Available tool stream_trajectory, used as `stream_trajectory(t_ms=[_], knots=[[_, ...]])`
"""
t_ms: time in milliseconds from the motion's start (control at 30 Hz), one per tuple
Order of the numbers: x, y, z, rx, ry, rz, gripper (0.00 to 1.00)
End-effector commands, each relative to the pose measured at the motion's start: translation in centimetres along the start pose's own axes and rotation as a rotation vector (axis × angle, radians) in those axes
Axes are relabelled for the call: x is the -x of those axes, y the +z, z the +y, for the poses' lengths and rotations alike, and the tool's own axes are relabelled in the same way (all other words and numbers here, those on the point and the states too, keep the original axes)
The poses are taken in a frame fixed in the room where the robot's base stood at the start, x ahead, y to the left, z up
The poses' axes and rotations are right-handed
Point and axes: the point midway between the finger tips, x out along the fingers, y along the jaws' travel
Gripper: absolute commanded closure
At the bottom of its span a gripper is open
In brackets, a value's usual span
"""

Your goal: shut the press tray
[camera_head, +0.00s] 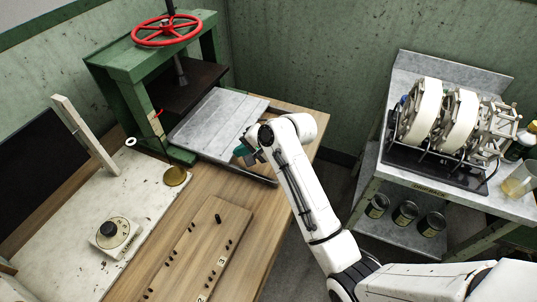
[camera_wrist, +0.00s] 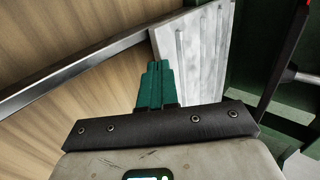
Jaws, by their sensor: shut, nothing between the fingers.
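The press (camera_head: 125,85) is a green frame with a red handwheel (camera_head: 167,29) and a dark plate on its screw. The press tray (camera_head: 215,118), a pale grey flat slab, sticks out from under the plate over the wooden bench. Its grey surface also shows in the wrist view (camera_wrist: 195,50). My gripper (camera_head: 243,154), with teal fingers, is at the tray's near right side. In the wrist view my gripper (camera_wrist: 157,66) has its fingers together and empty, with the tips beside the slab's edge. I cannot tell whether they touch it.
A metal strip (camera_wrist: 75,70) crosses the wood in the wrist view. A wooden peg board (camera_head: 205,245) and a white board with a dial (camera_head: 115,236) lie on the bench. A metal stand with white reels (camera_head: 425,112) is at right.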

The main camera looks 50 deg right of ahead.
Motion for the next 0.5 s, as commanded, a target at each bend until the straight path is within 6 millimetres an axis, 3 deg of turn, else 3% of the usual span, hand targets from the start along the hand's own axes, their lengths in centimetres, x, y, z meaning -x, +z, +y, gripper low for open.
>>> stream_trajectory(t_ms=[33, 200, 500], knots=[[-1.3, 0.1, -1.3, 0.005, 0.000, -0.003, 1.00], [-4.8, 0.1, -4.3, 0.004, 0.000, -0.002, 1.00], [-8.4, 0.0, -7.5, 0.001, 0.001, 0.000, 1.00]])
